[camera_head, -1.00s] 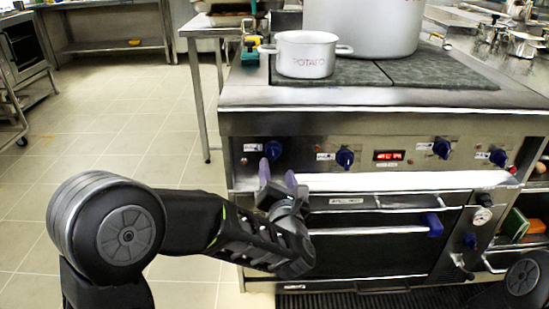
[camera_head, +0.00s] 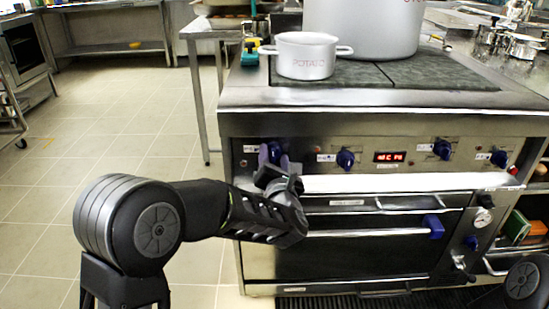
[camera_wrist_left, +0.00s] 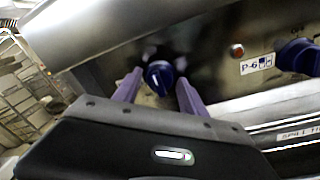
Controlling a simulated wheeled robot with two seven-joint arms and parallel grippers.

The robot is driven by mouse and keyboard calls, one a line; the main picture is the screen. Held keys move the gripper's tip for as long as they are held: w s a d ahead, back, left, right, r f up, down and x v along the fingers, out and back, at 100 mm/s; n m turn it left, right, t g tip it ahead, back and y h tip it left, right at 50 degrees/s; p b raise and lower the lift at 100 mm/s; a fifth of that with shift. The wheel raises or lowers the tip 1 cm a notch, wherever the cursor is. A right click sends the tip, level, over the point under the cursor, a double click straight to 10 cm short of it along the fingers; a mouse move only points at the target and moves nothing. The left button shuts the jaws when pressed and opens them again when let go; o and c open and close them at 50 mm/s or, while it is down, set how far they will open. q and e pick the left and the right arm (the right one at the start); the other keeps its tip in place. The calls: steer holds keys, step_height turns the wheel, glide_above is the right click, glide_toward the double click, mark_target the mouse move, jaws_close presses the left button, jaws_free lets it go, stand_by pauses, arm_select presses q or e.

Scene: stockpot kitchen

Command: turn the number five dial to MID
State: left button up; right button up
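The leftmost blue dial (camera_head: 272,151) is on the stove's front panel, mostly hidden behind my left gripper (camera_head: 273,160) in the head view. In the left wrist view, this dial (camera_wrist_left: 158,77) has a white pointer mark and sits between the purple fingertips of my left gripper (camera_wrist_left: 160,80). The fingers are open, one on each side, with small gaps to the dial. I cannot read this dial's number. The dial to its right (camera_wrist_left: 298,57) has a label reading P-6 (camera_wrist_left: 257,64). My right gripper is not in view.
More blue dials (camera_head: 345,158) and a red display (camera_head: 389,157) line the panel (camera_head: 320,135). Below are a projecting ledge and the oven door's handle (camera_head: 365,233). A pot marked POTATO (camera_head: 305,58) and a larger pot (camera_head: 362,25) stand on the stovetop. Open floor lies left.

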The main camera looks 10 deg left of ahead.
arm_select(q)
jaws_close()
stand_by(0.3)
steer(key=shift+m, duration=0.3)
